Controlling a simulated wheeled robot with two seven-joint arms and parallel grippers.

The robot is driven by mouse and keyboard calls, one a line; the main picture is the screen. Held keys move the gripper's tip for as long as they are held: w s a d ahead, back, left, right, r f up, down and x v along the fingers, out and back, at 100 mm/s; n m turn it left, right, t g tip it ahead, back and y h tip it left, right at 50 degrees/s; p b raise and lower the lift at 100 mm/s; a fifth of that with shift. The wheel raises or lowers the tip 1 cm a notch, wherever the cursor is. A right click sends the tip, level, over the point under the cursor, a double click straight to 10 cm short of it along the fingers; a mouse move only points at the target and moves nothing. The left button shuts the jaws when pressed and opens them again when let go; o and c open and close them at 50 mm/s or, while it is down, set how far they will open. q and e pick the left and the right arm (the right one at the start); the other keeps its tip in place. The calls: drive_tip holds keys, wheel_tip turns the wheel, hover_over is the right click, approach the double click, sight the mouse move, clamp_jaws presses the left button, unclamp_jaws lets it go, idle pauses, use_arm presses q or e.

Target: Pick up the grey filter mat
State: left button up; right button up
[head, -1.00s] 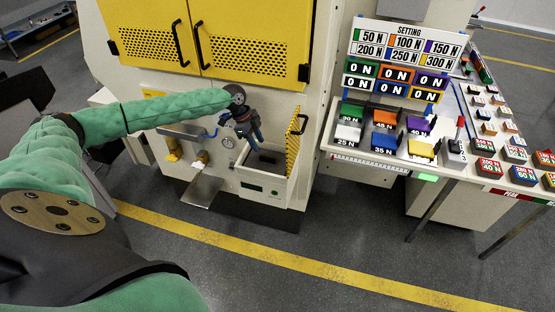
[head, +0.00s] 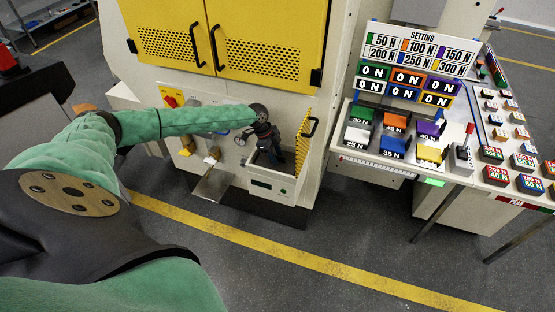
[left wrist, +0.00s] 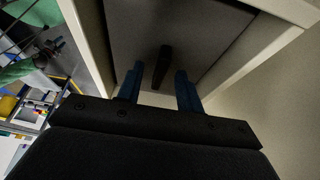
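The grey filter mat (left wrist: 205,40) lies flat inside a light open-topped box (head: 272,187) at the front of the machine. A dark upright tab (left wrist: 162,66) stands on the mat. My left gripper (left wrist: 158,88) points down into the box, its two blue fingers apart and empty. In the left wrist view the tab shows between the fingers and beyond their tips; I cannot tell how big the gap is. In the head view my left gripper (head: 275,158) hides most of the mat.
Yellow cabinet doors (head: 225,38) are above. A metal plate (head: 211,183) juts out left of the box. A table (head: 390,158) with coloured weight blocks stands at the right.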

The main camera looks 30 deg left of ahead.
use_arm(q)
drive_tip(key=shift+d+f, duration=0.1)
drive_tip(key=shift+f, duration=0.05)
clamp_jaws()
